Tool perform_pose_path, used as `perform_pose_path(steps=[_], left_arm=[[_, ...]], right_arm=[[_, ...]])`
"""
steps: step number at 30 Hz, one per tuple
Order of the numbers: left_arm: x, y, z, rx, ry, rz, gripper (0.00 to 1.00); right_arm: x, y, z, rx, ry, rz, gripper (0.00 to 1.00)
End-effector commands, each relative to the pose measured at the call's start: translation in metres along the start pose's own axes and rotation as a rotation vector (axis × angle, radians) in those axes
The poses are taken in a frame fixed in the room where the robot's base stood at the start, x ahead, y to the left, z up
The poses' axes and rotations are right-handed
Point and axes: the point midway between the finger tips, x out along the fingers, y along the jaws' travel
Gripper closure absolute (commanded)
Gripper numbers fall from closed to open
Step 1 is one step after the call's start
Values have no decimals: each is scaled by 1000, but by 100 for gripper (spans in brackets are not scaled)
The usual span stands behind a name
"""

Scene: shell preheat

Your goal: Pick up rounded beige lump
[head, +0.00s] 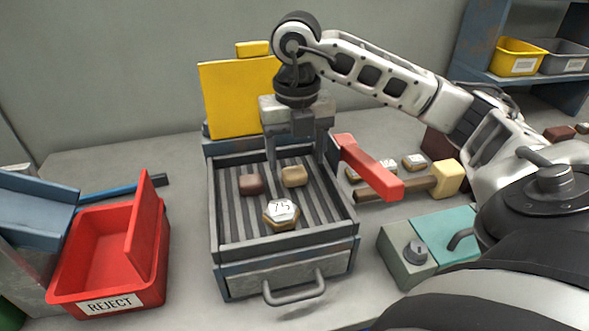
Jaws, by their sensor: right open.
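The rounded beige lump (294,176) lies on the ribbed grate (240,221) inside the grey heater box, right of a brown lump (250,184). An octagonal piece marked 75 (281,214) lies nearer on the same grate. My right gripper (297,160) points down over the back of the box, open, with one finger on each side behind the beige lump. I cannot tell its exact height above the grate. No contact with the lump is clear. My left gripper is not in view.
A red REJECT bin (75,286) stands at left. A red handle (368,168) juts out at the box's right side. A wooden mallet (447,180) and several small pieces lie further right. A control box with a knob (415,251) stands at front right.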

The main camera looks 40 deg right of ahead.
Motion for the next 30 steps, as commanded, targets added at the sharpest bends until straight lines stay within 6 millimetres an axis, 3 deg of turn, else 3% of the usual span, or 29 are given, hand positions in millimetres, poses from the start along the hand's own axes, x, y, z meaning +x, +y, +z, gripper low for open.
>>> perform_pose_path(steps=[7,16,17,22,30], left_arm=[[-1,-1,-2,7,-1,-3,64],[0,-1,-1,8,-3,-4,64],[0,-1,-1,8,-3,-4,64],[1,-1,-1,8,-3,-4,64],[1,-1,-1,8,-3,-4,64]], right_arm=[[36,1,7,-1,5,-3,34],[42,1,7,-1,1,0,34],[42,1,7,-1,1,0,36],[42,1,7,-1,1,0,82],[41,1,7,-1,0,0,82]])
